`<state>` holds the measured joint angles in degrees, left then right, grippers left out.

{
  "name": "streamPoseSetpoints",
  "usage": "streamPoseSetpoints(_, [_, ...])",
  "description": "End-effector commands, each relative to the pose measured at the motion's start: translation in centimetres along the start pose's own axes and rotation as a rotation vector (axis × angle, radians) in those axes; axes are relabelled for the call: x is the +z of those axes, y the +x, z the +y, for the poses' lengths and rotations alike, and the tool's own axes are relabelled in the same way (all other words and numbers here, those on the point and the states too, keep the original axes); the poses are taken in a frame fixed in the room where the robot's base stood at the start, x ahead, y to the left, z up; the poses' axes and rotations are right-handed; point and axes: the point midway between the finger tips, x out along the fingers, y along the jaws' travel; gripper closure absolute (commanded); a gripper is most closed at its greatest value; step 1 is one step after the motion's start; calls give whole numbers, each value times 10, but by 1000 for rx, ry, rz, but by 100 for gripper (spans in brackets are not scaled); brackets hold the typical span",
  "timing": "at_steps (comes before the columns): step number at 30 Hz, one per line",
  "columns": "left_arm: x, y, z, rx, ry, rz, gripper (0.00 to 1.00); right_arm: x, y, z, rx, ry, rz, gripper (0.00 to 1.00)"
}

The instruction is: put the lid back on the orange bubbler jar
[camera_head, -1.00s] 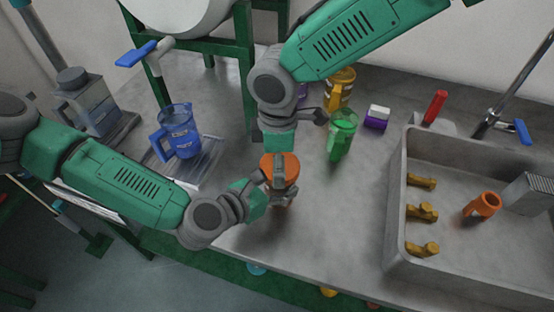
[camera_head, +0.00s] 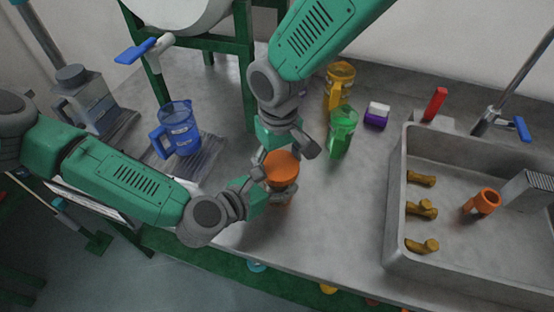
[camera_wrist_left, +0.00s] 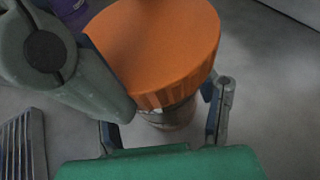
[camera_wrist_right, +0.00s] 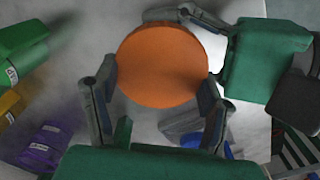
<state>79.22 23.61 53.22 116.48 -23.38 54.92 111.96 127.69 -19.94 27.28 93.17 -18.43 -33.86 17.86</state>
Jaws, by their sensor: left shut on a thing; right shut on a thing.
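The orange lid (camera_head: 281,165) sits on top of the bubbler jar (camera_head: 283,188), looking level; whether it is fully seated cannot be told. My left gripper (camera_head: 270,196) is shut around the jar's body, which shows between its fingers below the lid in the left wrist view (camera_wrist_left: 172,116). My right gripper (camera_head: 284,160) comes from above, with its fingers on either side of the lid's rim, shut on it. In the right wrist view the lid's round top (camera_wrist_right: 162,66) lies between these fingers. Most of the jar is hidden by the lid and grippers.
A blue jug (camera_head: 180,130) stands to the left. A grey sink (camera_head: 395,225) fills the far right. The table front is clear.

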Motion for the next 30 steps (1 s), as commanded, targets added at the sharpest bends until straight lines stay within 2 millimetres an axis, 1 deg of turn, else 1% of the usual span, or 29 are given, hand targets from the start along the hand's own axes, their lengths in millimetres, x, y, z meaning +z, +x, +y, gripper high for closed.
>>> streamPoseSetpoints(8, [0,1,0,1,0,2,100,0,-1,-2,-5,16,2,49])
streamPoseSetpoints(9, [0,1,0,1,0,2,100,0,-1,-2,-5,15,2,27])
streamPoseSetpoints(10, [0,1,0,1,0,2,100,0,-1,-2,-5,15,2,17])
streamPoseSetpoints(11, [0,1,0,0,0,2,100,0,-1,-2,-5,15,2,14])
streamPoseSetpoints(20, [0,0,0,0,0,2,100,0,-2,-1,-4,13,2,14])
streamPoseSetpoints(23, [0,0,0,-1,0,2,100,-1,-9,-1,-3,14,2,14])
streamPoseSetpoints(30, [0,0,-1,-1,0,2,100,-1,-41,0,-2,13,3,14])
